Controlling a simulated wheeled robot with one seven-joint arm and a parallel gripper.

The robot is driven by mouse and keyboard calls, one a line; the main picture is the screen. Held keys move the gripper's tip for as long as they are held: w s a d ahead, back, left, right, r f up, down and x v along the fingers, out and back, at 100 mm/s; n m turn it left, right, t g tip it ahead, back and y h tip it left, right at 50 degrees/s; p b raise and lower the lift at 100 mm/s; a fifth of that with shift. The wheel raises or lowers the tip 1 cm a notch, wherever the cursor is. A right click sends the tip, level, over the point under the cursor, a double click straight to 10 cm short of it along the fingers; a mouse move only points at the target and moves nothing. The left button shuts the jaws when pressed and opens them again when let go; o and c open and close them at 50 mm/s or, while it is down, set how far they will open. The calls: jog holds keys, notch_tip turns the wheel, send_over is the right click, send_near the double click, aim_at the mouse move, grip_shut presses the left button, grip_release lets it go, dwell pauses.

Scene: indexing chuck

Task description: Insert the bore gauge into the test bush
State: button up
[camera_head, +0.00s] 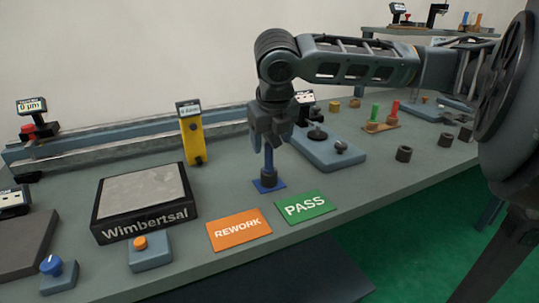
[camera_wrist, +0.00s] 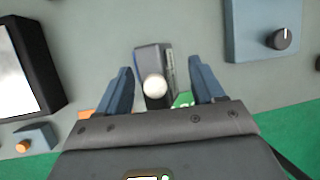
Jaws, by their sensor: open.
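The test bush (camera_head: 267,180) appears to be the dark cylinder on a small blue square plate (camera_head: 268,187). A slim blue upright stem (camera_head: 269,158), seemingly the bore gauge, rises from the bush with its lower end at or in it. How deep it sits cannot be told. In the wrist view a grey body with a white round top (camera_wrist: 155,87), seemingly the gauge from above, lies between my fingers. My gripper (camera_head: 268,140) is open above the bush, its fingers apart on both sides of that body; it also shows in the wrist view (camera_wrist: 162,82). The bush is hidden there.
Orange REWORK (camera_head: 239,230) and green PASS (camera_head: 306,207) cards lie in front. A dark-framed plate (camera_head: 146,203) stands left, a yellow device (camera_head: 192,138) behind it. A blue fixture with knobs (camera_head: 331,150) is at right. Dark rings (camera_head: 404,154) lie further right.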

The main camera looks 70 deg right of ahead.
jog(key=v, duration=0.7)
jog(key=shift+a+r, duration=0.2)
jog(key=shift+r, duration=0.15)
